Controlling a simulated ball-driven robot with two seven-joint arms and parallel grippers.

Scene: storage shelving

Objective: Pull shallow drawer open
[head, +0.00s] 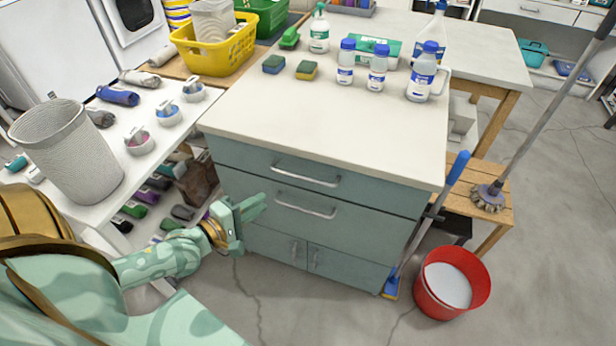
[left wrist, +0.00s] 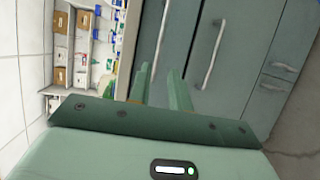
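A grey-green cabinet stands in the centre of the head view. Its shallow top drawer (head: 372,190) has a silver bar handle (head: 305,175) and looks shut. A second drawer (head: 362,222) with its own handle (head: 305,206) is below, also shut. My left gripper (head: 256,212) is open and empty, in front of the cabinet's left side and apart from the handles. In the left wrist view its fingers (left wrist: 160,78) point at the drawer fronts. The top handle (left wrist: 159,40) appears in line with the finger gap; the lower handle (left wrist: 213,55) is right of it. My right gripper is not visible.
Bottles (head: 376,68) and sponges (head: 307,70) stand on the white cabinet top (head: 310,120). A white side table (head: 110,125) with a mesh bin (head: 68,150) is at left. A red bucket (head: 450,283) and a blue-handled broom (head: 430,220) are at right. The front floor is clear.

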